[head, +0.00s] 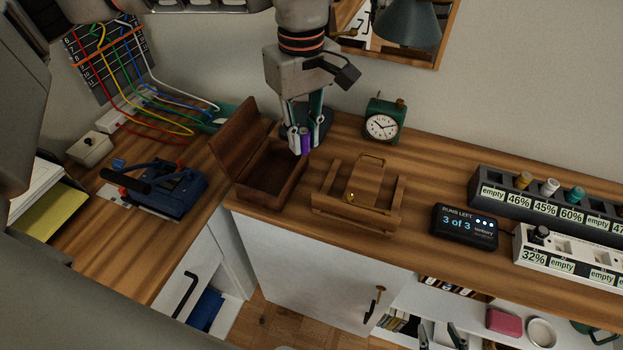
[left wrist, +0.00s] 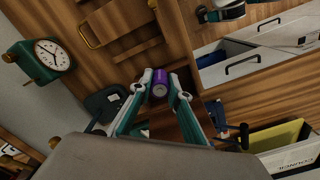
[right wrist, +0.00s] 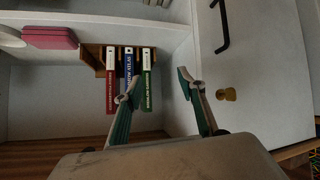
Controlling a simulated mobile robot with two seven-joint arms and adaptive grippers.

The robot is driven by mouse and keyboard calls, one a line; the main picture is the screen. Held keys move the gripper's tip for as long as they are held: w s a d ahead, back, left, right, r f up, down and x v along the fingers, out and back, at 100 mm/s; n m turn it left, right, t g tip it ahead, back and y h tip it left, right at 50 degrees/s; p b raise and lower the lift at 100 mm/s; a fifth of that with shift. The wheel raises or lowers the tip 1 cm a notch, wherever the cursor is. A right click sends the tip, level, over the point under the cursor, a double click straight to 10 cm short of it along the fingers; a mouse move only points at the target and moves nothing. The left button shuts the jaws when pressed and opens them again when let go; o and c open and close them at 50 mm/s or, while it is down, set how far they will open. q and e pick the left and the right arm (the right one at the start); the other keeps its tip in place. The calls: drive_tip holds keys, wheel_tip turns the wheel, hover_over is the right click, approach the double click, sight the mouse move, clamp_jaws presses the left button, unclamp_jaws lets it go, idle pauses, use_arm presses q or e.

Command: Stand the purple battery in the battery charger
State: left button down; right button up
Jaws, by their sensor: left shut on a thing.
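My left gripper (head: 304,142) is shut on the purple battery (head: 305,141) and holds it over the open wooden box. In the left wrist view the battery (left wrist: 159,84) sits between the fingertips (left wrist: 160,78). At the right of the head view are two slotted charger racks: a dark grey one (head: 478,201) at the back, with several batteries and labels of charge or "empty", and a white one (head: 520,247) in front, with a black-topped battery by "32%" and "empty" slots. My right gripper (right wrist: 158,86) is open and empty, in front of the shelf below the desk.
The open wooden box (head: 241,190) and a wooden stand (head: 352,211) lie left of the racks. A black display (head: 464,227) reads "3 of 3". A green clock (head: 384,122) stands behind. A blue hole punch-like tool (head: 177,190) is at left.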

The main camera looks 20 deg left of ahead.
use_arm(q)
hover_over(305, 195)
wheel_tip(305, 195, down, 9)
drive_tip(key=shift+b, duration=0.4)
drive_tip(key=shift+f, duration=2.4)
drive_tip(key=shift+f, duration=0.1)
drive_tip(key=c, duration=2.2)
unclamp_jaws()
